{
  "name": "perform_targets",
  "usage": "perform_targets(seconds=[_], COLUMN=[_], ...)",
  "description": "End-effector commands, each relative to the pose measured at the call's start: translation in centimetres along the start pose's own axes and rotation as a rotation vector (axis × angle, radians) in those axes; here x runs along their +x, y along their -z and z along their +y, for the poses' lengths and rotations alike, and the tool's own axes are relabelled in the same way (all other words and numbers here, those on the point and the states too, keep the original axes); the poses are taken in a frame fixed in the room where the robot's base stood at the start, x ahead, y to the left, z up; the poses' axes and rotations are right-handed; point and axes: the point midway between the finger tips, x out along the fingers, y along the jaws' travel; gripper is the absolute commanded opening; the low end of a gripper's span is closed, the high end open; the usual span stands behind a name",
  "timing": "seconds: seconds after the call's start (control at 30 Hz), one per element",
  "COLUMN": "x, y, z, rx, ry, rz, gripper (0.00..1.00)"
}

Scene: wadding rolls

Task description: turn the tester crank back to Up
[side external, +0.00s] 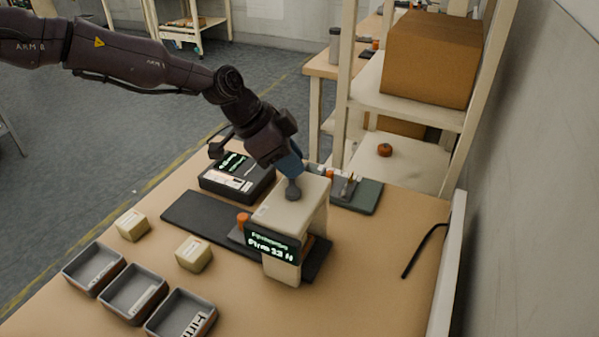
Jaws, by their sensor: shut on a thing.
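The tester (289,212) is a cream, arch-shaped stand on a dark mat, with a lit green-on-black display (272,246) on its front. The text is small; it seems to show a reading in N. The crank (293,189) shows as a dark grey rounded piece on top of the tester. My gripper (291,176) comes down from the upper left and is shut on the crank. The fingertips are small and partly merge with it, so the crank's exact angle and any Up mark cannot be read. An orange piece (243,219) sits at the tester's left side.
Two pale wadding blocks (132,225) (194,254) and three grey trays (95,268) (135,293) (181,316) lie at the front left. A black device with a screen (236,180) stands behind the mat (190,215).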

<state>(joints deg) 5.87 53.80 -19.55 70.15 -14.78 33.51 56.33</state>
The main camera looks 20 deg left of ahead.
Motion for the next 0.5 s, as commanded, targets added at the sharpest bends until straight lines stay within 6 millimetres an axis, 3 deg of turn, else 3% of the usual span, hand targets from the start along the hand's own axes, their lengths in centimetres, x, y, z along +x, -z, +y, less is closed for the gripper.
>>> perform_targets(seconds=[0.5], x=[-0.9], y=[-1.17], z=[0.57], rx=[0.0], ry=[-0.005], rz=[0.001], gripper=[0.1])
